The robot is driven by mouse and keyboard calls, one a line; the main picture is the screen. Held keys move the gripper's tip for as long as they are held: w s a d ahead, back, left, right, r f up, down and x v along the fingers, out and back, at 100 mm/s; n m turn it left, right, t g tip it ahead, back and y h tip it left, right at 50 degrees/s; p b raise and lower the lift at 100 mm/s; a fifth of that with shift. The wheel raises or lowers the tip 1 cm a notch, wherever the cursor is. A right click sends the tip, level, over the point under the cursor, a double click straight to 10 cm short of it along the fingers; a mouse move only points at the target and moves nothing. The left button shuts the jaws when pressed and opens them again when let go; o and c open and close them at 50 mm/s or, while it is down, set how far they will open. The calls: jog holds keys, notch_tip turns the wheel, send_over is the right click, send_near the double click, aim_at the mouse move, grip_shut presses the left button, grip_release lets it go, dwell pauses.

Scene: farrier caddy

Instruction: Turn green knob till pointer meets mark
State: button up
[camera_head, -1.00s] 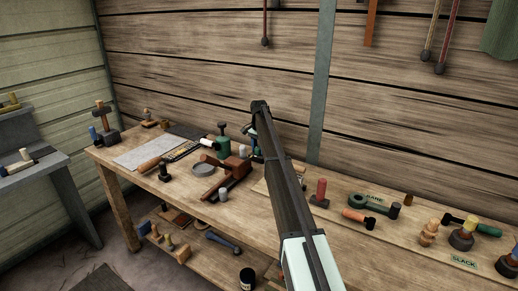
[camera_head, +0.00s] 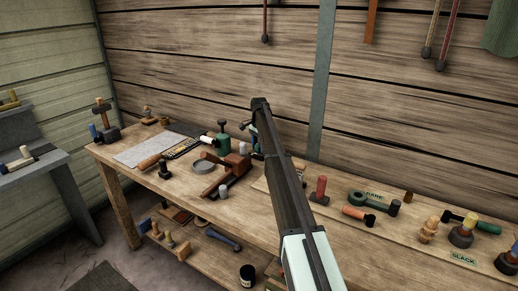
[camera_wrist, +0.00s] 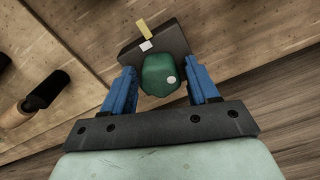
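In the wrist view, the green knob (camera_wrist: 158,75) sits between the two blue fingers of my gripper (camera_wrist: 162,82). A narrow gap seems to show on each side of the knob, so my gripper looks open around it. A small pale dot (camera_wrist: 171,80) is on the knob's right side. The knob is in front of a dark block (camera_wrist: 175,43). I cannot tell which is pointer or mark.
The wooden bench (camera_head: 262,213) carries many tools. The plank wall (camera_head: 210,60) rises behind.

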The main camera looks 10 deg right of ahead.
aim_at(259, 145)
jog(key=shift+r, duration=0.1)
jog(key=shift+r, duration=2.4)
